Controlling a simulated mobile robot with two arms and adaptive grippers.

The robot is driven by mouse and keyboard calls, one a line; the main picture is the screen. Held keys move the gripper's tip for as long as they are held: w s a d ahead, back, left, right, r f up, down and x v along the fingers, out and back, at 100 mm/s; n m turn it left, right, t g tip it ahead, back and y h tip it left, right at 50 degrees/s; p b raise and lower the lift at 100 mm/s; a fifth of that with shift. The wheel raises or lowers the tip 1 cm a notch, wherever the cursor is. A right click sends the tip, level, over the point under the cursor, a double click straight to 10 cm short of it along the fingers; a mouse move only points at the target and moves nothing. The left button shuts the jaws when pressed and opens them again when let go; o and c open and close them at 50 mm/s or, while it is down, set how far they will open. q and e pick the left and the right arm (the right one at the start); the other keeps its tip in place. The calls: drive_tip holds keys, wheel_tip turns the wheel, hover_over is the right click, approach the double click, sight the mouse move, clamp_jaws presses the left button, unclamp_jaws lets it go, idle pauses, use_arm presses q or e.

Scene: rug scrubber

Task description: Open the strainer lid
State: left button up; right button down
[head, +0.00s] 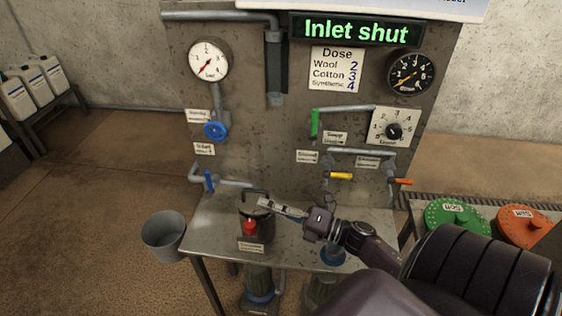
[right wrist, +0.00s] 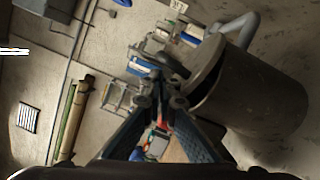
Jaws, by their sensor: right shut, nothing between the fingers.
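The strainer (head: 257,228) is a dark round pot on the metal bench in the head view, with a red clamp or knob (head: 250,228) on its front and a label below. A thin dark handle (head: 254,192) shows at its top; whether the lid is raised I cannot tell. My right gripper (head: 265,204) is shut and empty, its tips at the strainer's upper right edge; contact cannot be told. In the right wrist view its fingers (right wrist: 159,100) meet beside a large grey cylinder (right wrist: 262,90), probably the strainer. My left gripper is not in view.
A panel with gauges, pipes and coloured valve handles rises behind the bench (head: 205,225). A green "Inlet shut" sign (head: 355,30) hangs on it. A grey bucket (head: 163,237) is left of the bench. Green (head: 458,217) and orange (head: 525,226) discs lie at right.

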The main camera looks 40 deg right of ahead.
drive_tip(key=shift+x, duration=1.15)
drive_tip(key=shift+w+a, duration=0.15)
drive_tip(key=shift+w, duration=0.15)
use_arm(q)
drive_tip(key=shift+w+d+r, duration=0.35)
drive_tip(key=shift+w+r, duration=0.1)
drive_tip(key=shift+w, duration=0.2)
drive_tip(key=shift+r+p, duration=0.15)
drive_tip(key=shift+p, duration=0.25)
use_arm(e)
drive_tip(key=shift+r, duration=0.1)
